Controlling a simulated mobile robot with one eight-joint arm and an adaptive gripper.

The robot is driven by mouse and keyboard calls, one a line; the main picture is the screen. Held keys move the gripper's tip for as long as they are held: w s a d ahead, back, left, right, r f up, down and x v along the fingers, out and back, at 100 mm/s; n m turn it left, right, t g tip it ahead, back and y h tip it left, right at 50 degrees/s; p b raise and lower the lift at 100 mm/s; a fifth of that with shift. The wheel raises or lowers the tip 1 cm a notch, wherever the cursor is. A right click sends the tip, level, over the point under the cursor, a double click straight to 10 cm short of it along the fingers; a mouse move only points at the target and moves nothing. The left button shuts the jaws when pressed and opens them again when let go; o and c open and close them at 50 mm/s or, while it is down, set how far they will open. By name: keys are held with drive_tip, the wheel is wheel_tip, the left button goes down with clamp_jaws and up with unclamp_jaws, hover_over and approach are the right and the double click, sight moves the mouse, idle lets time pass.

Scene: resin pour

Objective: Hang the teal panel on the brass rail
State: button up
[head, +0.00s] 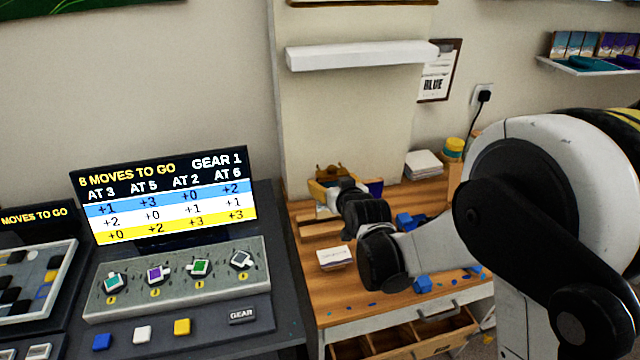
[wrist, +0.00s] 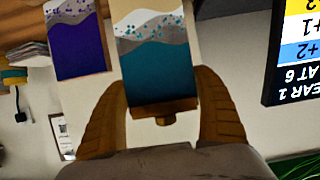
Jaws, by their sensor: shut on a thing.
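The teal panel (wrist: 160,75) fills the middle of the wrist view. Its face is teal at one end, with a grey-white wave and blue specks towards the other. A brown wooden strip with a small knob (wrist: 165,115) shows at its near end. My gripper (wrist: 162,88) has its tan fingers at both sides of the panel and is shut on it. In the head view my gripper (head: 328,180) is over the back left of the wooden desk; the teal panel cannot be made out there. I cannot identify the brass rail in either view.
A purple panel (wrist: 78,40) is beside the teal one. A white wall shelf (head: 360,55) is above the wooden desk (head: 390,290). Blue blocks (head: 423,284), a white card stack (head: 335,258) and paper stack (head: 423,164) sit on the desk. A dark screen console (head: 165,195) stands left.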

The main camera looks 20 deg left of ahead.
drive_tip(key=d+r+p, duration=0.2)
drive_tip(key=d+r, duration=0.3)
drive_tip(key=d, duration=0.2)
drive_tip(key=s+d+r+p, duration=0.1)
drive_tip(key=d+r+p, duration=0.2)
drive_tip(key=r+p, duration=1.45)
drive_tip(key=d+r+p, duration=0.3)
drive_tip(key=r+p, duration=1.2)
drive_tip(key=r, duration=0.5)
drive_tip(key=p, duration=0.2)
approach(376, 3)
drive_tip(key=shift+w+a+f, duration=0.9)
drive_tip(key=shift+a+f, duration=0.25)
drive_tip(key=shift+f, duration=0.4)
drive_tip(key=shift+b+x, duration=0.35)
drive_tip(key=shift+x, duration=0.5)
drive_tip(key=shift+w+a+b, duration=0.2)
drive_tip(key=shift+w+a, duration=0.1)
drive_tip(key=shift+w, duration=0.3)
drive_tip(key=shift+w+a+b, duration=0.15)
drive_tip(key=shift+w+a, duration=0.2)
drive_tip(key=shift+w, duration=0.2)
drive_tip(key=shift+f+b, duration=0.55)
drive_tip(key=shift+b, duration=0.45)
drive_tip(key=shift+f+b, duration=0.35)
drive_tip(key=shift+b, duration=0.1)
drive_tip(key=shift+s+f+b, duration=0.1)
drive_tip(key=shift+f+b, duration=0.25)
drive_tip(key=shift+b, duration=0.2)
